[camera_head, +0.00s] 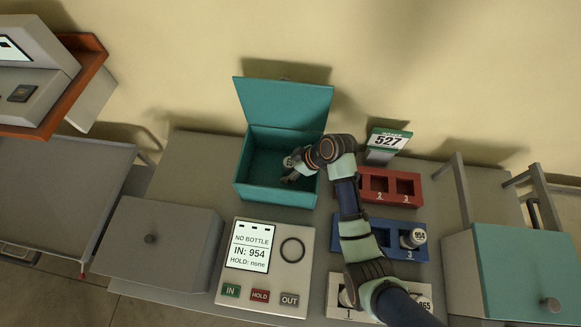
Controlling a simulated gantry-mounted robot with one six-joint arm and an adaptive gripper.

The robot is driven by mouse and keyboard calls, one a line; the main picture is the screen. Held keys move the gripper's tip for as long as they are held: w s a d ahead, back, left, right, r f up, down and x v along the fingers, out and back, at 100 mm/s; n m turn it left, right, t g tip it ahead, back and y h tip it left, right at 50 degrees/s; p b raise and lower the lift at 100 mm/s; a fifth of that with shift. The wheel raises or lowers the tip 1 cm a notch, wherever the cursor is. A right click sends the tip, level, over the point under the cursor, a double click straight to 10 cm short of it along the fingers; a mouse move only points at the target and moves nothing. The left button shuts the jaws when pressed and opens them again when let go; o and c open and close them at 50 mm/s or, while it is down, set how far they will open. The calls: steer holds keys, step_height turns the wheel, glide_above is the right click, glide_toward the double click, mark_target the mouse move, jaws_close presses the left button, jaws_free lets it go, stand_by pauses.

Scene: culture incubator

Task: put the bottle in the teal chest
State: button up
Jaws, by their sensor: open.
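The teal chest (276,195) stands on the table with its lid raised at the back. A small whitish round thing, seemingly a bottle top (289,161), shows inside the chest beside my fingers. My gripper (292,170) reaches into the chest from the right with its jaws open. The wrist and fingers hide part of the chest's inside, so I cannot tell whether the fingers touch the bottle. Another white-capped bottle (418,237) stands in the right slot of the blue rack (383,247).
A white rack holding bottles lies partly under my arm. The panel (252,245) reads "NO BOTTLE, IN: 954, HOLD: none". Grey (185,235) and teal-topped (525,262) cabinets flank the area.

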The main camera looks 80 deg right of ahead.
steer(key=p+v, duration=0.2)
steer(key=v, duration=1)
steer(key=shift+n+t+h, duration=0.3)
steer(key=shift+h, duration=0.2)
steer(key=w+a+r, duration=0.1)
steer(key=w+a, duration=0.2)
steer(key=w, duration=0.1)
steer(key=w+a+r, duration=0.1)
steer(key=w+a, duration=0.2)
steer(key=w, duration=0.1)
steer(key=w+a+r, duration=0.2)
steer(key=w+a, duration=0.2)
steer(key=shift+w+a, duration=0.1)
steer(key=shift+w, duration=0.25)
steer(key=w+a+r+t, duration=0.2)
steer(key=a+r, duration=0.2)
steer(key=a, duration=0.5)
steer(key=w+a+r+t+y, duration=0.1)
steer(key=w+a+r, duration=0.2)
steer(key=a, duration=0.6)
steer(key=w+a+r+t, duration=0.2)
steer(key=a+r, duration=0.4)
steer(key=a, duration=0.4)
steer(key=shift+w+t, duration=0.15)
steer(key=shift+t, duration=0.15)
steer(key=shift+a, duration=0.1)
